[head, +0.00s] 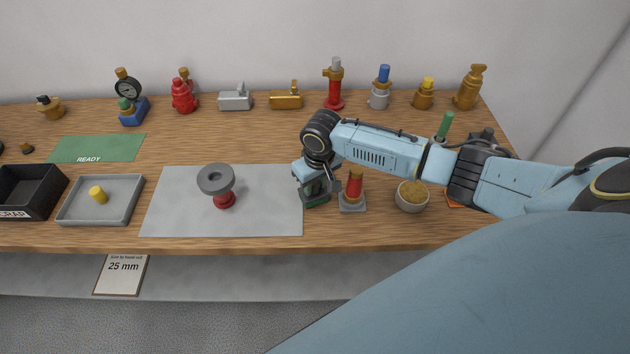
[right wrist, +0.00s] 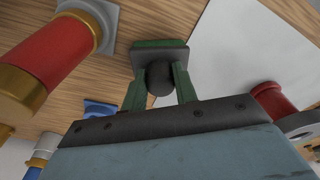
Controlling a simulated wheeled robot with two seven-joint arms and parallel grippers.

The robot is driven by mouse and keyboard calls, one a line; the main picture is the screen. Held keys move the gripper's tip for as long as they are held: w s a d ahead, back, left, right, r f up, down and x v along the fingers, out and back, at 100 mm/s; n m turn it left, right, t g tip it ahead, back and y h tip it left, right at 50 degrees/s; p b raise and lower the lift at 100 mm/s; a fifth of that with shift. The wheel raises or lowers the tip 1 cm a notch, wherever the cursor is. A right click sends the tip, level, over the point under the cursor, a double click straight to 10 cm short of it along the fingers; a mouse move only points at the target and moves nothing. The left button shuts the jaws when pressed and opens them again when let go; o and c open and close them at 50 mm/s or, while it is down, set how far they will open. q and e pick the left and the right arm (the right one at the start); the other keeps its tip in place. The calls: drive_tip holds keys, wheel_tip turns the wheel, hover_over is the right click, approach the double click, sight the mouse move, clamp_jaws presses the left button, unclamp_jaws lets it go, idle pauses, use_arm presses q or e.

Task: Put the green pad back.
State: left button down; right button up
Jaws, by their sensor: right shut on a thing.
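The green pad (head: 316,201) is a small square green plate with a dark round knob, just right of the grey mat's right edge. My right gripper (head: 314,187) is shut on the knob from above. In the right wrist view the fingers (right wrist: 160,85) close on both sides of the dark knob, and the pad (right wrist: 160,44) lies beyond them. I cannot tell whether the pad touches the table. The gripper hides part of it in the head view. My left gripper is not in view.
A red and brass valve on a grey base (head: 353,190) stands close right of the gripper. A bowl (head: 412,195) is further right. A red part with a grey wheel (head: 220,187) stands on the grey mat (head: 170,215). A green READY mat (head: 97,147) is bare. Several valves line the back.

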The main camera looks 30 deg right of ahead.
sight(318, 196)
drive_tip(key=o, duration=0.9)
drive_tip(key=r, duration=0.4)
drive_tip(key=s+r, duration=0.1)
drive_tip(key=r, duration=0.3)
drive_tip(key=r+p, duration=0.1)
drive_tip(key=r, duration=0.3)
drive_tip(key=shift+s+r, duration=0.2)
drive_tip(key=shift+r, duration=0.15)
